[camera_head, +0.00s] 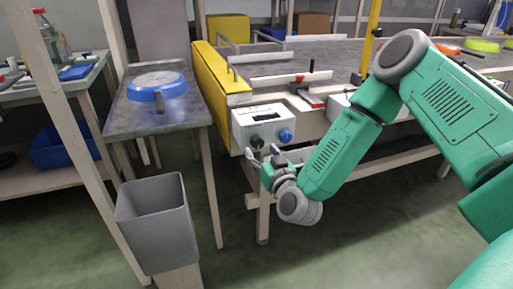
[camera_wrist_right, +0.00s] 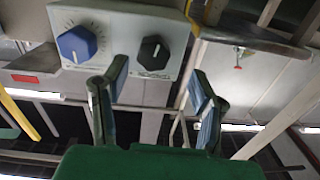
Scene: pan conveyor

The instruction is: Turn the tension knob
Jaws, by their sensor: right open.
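A white control box (camera_head: 262,122) is fixed on the side of the conveyor, with a dark display, a black knob (camera_head: 257,141) and a blue knob (camera_head: 285,136). The right wrist view shows the box inverted, with the blue knob (camera_wrist_right: 77,44) at left and the black knob (camera_wrist_right: 154,52) nearer the middle. My right gripper (camera_head: 262,158) is just below the box. Its open, empty fingers (camera_wrist_right: 160,88) point at the black knob, which lies beyond and between the fingertips. I cannot tell which knob sets tension. My left gripper is out of view.
A yellow guard (camera_head: 215,75) borders the conveyor's left end. A side table (camera_head: 120,120) at left carries a blue-rimmed pan (camera_head: 160,85). A grey bin (camera_head: 155,222) stands in front. Conveyor legs and a rail lie below the box. Floor at the lower middle is clear.

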